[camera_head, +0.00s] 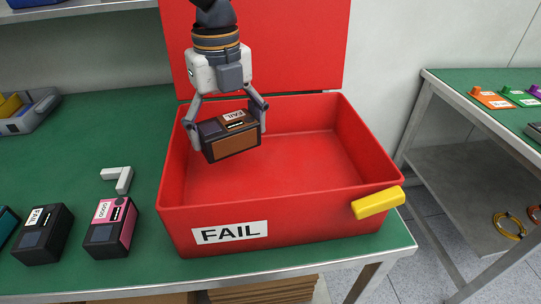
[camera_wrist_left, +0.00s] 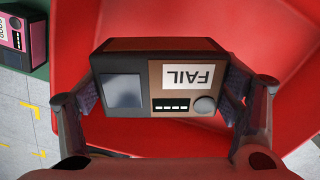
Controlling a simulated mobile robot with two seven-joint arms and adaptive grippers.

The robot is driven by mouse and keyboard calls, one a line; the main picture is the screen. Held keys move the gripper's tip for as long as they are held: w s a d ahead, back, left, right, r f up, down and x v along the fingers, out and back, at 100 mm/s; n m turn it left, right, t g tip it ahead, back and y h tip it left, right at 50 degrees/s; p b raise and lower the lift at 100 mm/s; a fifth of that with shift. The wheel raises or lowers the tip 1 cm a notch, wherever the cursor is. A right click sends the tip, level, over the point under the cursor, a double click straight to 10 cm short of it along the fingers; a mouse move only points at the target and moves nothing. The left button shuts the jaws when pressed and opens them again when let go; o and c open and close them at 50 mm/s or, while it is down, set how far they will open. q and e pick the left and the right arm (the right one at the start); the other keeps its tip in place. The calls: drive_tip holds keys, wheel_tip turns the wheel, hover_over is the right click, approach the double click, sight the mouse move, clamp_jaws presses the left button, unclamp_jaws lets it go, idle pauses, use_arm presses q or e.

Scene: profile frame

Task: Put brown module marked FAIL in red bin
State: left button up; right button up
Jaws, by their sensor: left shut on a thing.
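The brown module (camera_head: 234,147) has a dark end and a white FAIL label on top. My left gripper (camera_head: 231,122) is shut on it, one finger at each end, and holds it over the left part of the red bin (camera_head: 300,212). In the left wrist view the module (camera_wrist_left: 160,135) sits between the two fingers of the left gripper (camera_wrist_left: 163,100), label upside down, with red bin surface behind it. The bin is open, its lid raised at the back, with FAIL on its front. I cannot tell how high the module is above the bin floor. My right gripper is not in view.
A pink module (camera_head: 110,228) and a black module (camera_head: 43,234) marked FAIL stand left of the bin, with a grey L-shaped piece (camera_head: 118,178) behind. A yellow handle (camera_head: 378,202) sits at the bin's front right. The visible bin floor is bare. Another green table (camera_head: 470,85) stands right.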

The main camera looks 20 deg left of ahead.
sight(225, 125)
use_arm(q)
drive_tip(key=f, duration=0.7)
drive_tip(key=shift+s+f+b, duration=0.2)
drive_tip(key=shift+s+b, duration=0.15)
drive_tip(key=shift+b, duration=0.05)
drive_tip(key=shift+f, duration=0.4)
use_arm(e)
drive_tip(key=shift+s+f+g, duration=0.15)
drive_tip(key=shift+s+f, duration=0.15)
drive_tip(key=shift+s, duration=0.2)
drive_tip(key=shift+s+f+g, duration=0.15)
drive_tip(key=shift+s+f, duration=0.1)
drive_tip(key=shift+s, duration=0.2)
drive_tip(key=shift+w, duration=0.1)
use_arm(q)
drive_tip(key=o, duration=1.2)
drive_tip(key=shift+f, duration=0.1)
drive_tip(key=shift+w, duration=0.1)
wheel_tip(225, 125, up, 12)
drive_tip(key=shift+r+p, duration=0.2)
drive_tip(key=shift+p, duration=0.4)
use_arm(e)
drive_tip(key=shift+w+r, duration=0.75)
use_arm(q)
drive_tip(key=shift+f, duration=0.1)
